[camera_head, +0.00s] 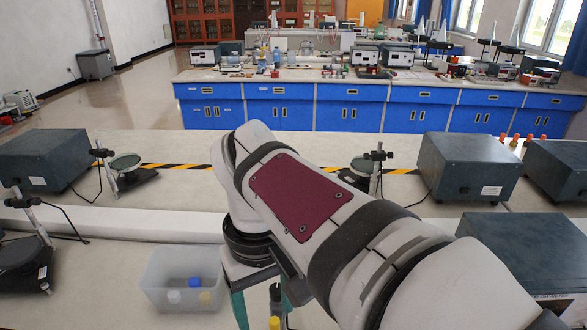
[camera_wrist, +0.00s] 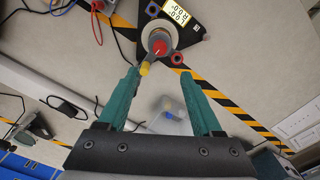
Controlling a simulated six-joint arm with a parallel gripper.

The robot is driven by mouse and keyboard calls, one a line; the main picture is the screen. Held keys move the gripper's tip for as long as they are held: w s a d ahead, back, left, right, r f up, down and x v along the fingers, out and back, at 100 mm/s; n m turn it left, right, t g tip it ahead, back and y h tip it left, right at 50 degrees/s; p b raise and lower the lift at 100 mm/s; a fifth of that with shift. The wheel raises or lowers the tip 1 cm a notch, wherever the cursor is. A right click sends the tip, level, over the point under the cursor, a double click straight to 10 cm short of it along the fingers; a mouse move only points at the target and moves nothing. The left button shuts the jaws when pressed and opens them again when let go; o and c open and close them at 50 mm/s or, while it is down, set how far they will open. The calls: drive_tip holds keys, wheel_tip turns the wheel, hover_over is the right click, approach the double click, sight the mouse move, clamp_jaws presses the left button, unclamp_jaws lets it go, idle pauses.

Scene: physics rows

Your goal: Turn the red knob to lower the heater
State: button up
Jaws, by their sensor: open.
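In the wrist view, a round red-topped piece with a white line (camera_wrist: 159,45), apparently the red knob, stands over a pale round disc. My gripper (camera_wrist: 159,75) is open. Its two teal fingers point towards the knob, which shows beyond and between the tips, with no visible contact. In the head view, my arm hides the knob, and my gripper (camera_head: 263,312) shows only partly at the bottom.
A clear bin (camera_head: 160,289) holding blue, yellow and white pieces stands left of my gripper. A yellow-topped item (camera_head: 275,323) shows by the fingers. Dark instrument boxes (camera_head: 470,165) stand right.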

wheel_tip(320, 180, down, 14)
drive_tip(key=shift+r, duration=0.2)
clamp_jaws()
